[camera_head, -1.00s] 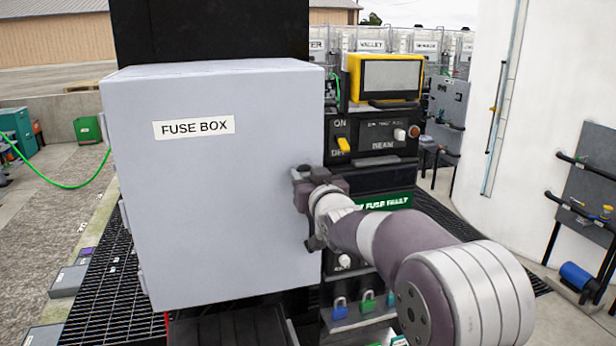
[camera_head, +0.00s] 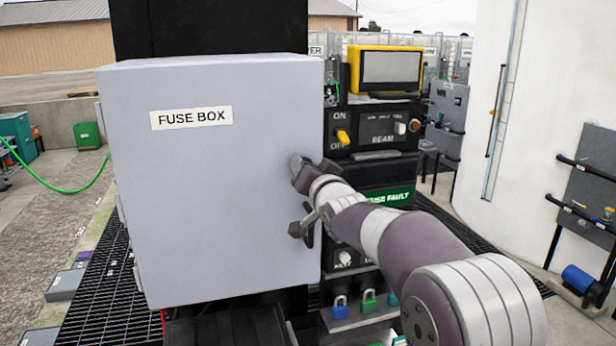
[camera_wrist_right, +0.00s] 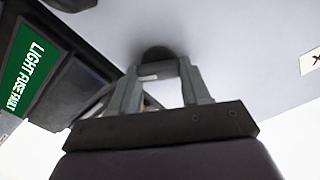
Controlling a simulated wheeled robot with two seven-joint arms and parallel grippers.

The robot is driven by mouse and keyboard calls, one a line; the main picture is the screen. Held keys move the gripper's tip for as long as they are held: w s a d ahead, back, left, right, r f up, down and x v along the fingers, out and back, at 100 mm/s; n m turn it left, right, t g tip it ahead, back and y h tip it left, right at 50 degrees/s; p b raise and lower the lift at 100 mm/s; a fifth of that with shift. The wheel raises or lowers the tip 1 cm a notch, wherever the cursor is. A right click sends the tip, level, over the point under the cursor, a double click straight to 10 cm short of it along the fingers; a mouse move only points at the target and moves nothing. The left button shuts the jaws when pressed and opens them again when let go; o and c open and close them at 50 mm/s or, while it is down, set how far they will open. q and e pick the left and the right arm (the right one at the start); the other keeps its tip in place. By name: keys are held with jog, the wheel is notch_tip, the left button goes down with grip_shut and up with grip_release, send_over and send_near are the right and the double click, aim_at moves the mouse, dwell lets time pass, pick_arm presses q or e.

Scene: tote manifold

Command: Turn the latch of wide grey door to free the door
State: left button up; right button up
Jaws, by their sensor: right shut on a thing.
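The wide grey door (camera_head: 210,210), labelled FUSE BOX, fills the left middle of the head view and looks shut. My right gripper (camera_head: 300,198) is at its right edge, about mid-height, and has a tilted wrist. The right wrist view shows my gripper (camera_wrist_right: 160,70) shut on a small dark latch (camera_wrist_right: 158,54) against the door face (camera_wrist_right: 235,45). The head view mostly hides the latch behind the gripper. My left gripper is not in view.
Right of the door stands a black panel with a yellow-framed screen (camera_head: 390,70), a yellow switch (camera_head: 343,137) and a green fault sign (camera_head: 386,194). Coloured padlocks (camera_head: 340,307) hang below. A white tank wall (camera_head: 540,60) stands at the right.

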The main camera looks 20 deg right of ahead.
jog(key=m, duration=0.2)
jog(key=shift+m, duration=0.4)
jog(key=m, duration=0.2)
jog(key=shift+d+m, duration=0.1)
jog(key=shift+m, duration=0.2)
jog(key=m, duration=0.6)
jog(key=shift+f+p, duration=0.15)
jog(key=shift+p, duration=0.25)
jog(key=shift+m, duration=0.4)
jog(key=o, duration=1.1)
jog(key=shift+d, duration=0.1)
jog(key=shift+c, duration=0.2)
jog(key=shift+s+f, duration=0.1)
